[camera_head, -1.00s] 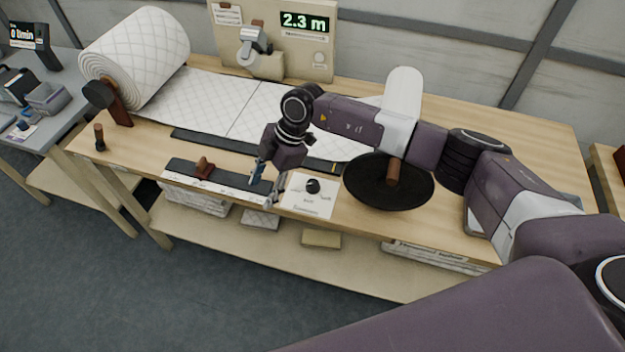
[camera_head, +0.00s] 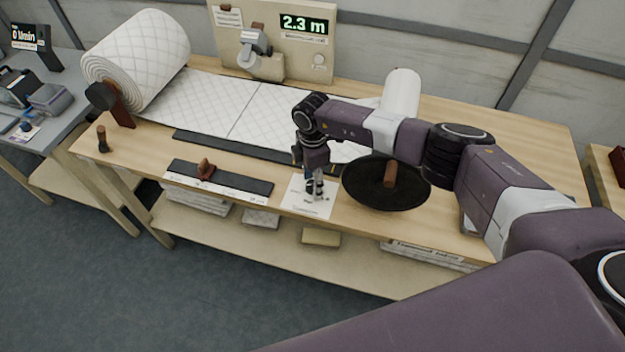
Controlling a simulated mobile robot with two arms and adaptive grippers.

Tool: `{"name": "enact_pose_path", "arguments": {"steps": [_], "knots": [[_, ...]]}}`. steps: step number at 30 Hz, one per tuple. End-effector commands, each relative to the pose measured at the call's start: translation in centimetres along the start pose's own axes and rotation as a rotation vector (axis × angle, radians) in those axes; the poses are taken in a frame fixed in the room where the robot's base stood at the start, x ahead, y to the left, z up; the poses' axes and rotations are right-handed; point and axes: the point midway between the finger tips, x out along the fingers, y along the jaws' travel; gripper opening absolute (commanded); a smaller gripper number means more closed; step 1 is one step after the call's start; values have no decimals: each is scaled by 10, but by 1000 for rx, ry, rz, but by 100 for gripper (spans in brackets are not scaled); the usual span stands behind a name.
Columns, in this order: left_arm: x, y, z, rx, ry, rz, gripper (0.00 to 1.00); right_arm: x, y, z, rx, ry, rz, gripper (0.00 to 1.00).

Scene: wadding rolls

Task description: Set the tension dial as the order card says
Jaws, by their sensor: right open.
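The tension dial's white plate (camera_head: 302,208) lies near the front edge of the wooden table, left of the black round disc. My right gripper (camera_head: 314,194) points down over the plate, its fingers open at the dial's place. The black dial knob is hidden by the fingers, so I cannot tell whether they touch it. A small card (camera_head: 229,17) is clipped at the upper left of the back panel; its writing is too small to read. My left gripper is not in view.
A black disc with a brown handle (camera_head: 388,184) stands close right of the plate. A dark strip with a brown slider (camera_head: 205,170) lies to the left. A quilted wadding roll (camera_head: 140,60) feeds a sheet across the table. The back panel's display (camera_head: 304,24) reads 2.3 m.

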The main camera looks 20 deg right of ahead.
Motion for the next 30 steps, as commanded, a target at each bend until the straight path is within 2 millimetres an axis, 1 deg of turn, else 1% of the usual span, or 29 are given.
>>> {"name": "enact_pose_path", "arguments": {"steps": [7, 18, 25, 30], "knots": [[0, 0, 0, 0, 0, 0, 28, 1, 0, 0, 0, 0, 0, 46], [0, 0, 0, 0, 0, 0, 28, 1, 0, 0, 0, 1, 0, 6], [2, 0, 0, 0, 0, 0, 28, 1, 0, 0, -14, 1, 0, 4], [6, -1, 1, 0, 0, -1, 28, 2, 0, 0, -73, 1, 1, 4]]}}
